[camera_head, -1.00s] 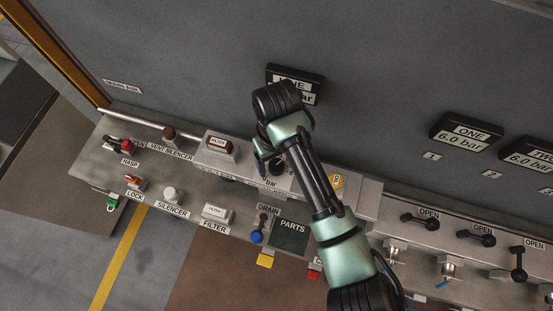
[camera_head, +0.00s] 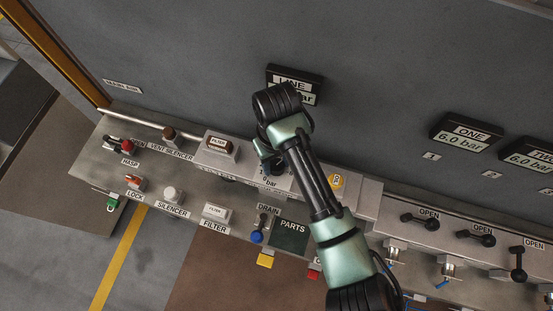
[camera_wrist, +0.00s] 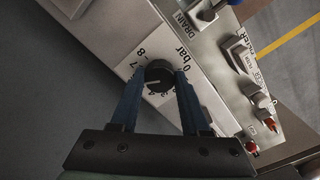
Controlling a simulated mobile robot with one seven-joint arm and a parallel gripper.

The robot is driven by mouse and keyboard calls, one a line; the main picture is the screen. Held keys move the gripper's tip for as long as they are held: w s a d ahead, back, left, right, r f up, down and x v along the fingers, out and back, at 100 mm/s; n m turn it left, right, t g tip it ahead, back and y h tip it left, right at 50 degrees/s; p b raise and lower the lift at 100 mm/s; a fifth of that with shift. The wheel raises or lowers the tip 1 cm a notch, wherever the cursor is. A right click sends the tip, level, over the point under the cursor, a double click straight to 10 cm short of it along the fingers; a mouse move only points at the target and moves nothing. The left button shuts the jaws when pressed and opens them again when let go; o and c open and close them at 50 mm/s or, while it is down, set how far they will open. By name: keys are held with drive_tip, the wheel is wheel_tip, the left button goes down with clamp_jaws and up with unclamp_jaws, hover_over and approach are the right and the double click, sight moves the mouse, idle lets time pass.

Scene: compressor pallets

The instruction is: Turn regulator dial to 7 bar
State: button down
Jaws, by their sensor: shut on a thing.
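The regulator dial (camera_wrist: 158,78) is a round black knob on a pale scale plate (camera_wrist: 186,76) in the wrist view. Around it I read 0 bar at the right and 8 and 7 at the upper left; lower figures are partly covered. A light pointer mark on the knob points roughly left, but its exact reading is unclear. My gripper (camera_wrist: 159,84) is shut on the dial, with one blue finger on each side. In the head view my gripper (camera_head: 272,164) hides the dial. The LINE display (camera_head: 295,78) is above, its number mostly hidden by my arm.
The bench panel carries a FILTER block (camera_head: 217,147), a silencer (camera_head: 172,195), a blue DRAIN handle (camera_head: 257,236) and a dark PARTS area (camera_head: 290,236) close by. Displays marked ONE (camera_head: 466,133) and valve levers (camera_head: 420,220) are to the right.

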sight(277, 165)
drive_tip(key=shift+a+r+m+p, duration=0.1)
drive_tip(key=shift+m+p, duration=0.2)
drive_tip(key=shift+p, duration=0.1)
drive_tip(key=m+p, duration=0.2)
drive_tip(key=shift+s+m, duration=0.1)
drive_tip(key=shift+m, duration=0.2)
drive_tip(key=shift+m+p, duration=1.1)
drive_tip(key=shift+c, duration=1.9)
unclamp_jaws()
wheel_tip(277, 165, up, 13)
drive_tip(key=p, duration=0.2)
drive_tip(key=shift+p, duration=0.4)
